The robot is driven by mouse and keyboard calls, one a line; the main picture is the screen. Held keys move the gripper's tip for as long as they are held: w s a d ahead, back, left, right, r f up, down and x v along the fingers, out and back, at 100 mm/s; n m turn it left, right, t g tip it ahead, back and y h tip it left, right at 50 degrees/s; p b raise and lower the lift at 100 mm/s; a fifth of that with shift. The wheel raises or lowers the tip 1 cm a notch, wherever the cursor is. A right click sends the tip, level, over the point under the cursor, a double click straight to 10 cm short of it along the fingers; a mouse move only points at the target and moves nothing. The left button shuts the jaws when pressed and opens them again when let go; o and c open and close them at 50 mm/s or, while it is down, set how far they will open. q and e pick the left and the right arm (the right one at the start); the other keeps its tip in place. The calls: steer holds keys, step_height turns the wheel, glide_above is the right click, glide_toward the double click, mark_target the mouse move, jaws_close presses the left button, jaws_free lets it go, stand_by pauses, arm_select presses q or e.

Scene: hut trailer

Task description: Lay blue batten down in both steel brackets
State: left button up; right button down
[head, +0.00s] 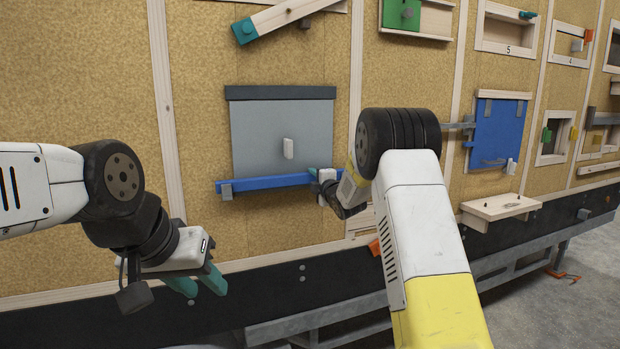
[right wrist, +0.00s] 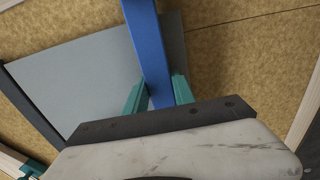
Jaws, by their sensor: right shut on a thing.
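The blue batten (head: 265,182) lies nearly level across the bottom of a grey panel (head: 265,132), its right end a little higher. A steel bracket (head: 226,191) shows at its left end, overlapping the batten's face. I cannot tell how deep the batten sits there. The other bracket is not visible, with my right gripper and arm covering that area. My right gripper (head: 318,174) is shut on the batten near its right end. In the right wrist view the batten (right wrist: 150,55) runs between the teal fingers (right wrist: 157,92). My left gripper (head: 207,286) is open and empty, low and left of the panel.
A blue panel (head: 497,133) and a small wooden shelf (head: 500,207) are on the wall at right. A black rail (head: 270,290) runs below. The wall left of the panel is clear.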

steer(key=shift+c, duration=0.8)
jaws_free()
steer(key=shift+v, duration=1.5)
steer(key=shift+s+f, duration=0.1)
steer(key=shift+f, duration=0.1)
steer(key=v, duration=0.9)
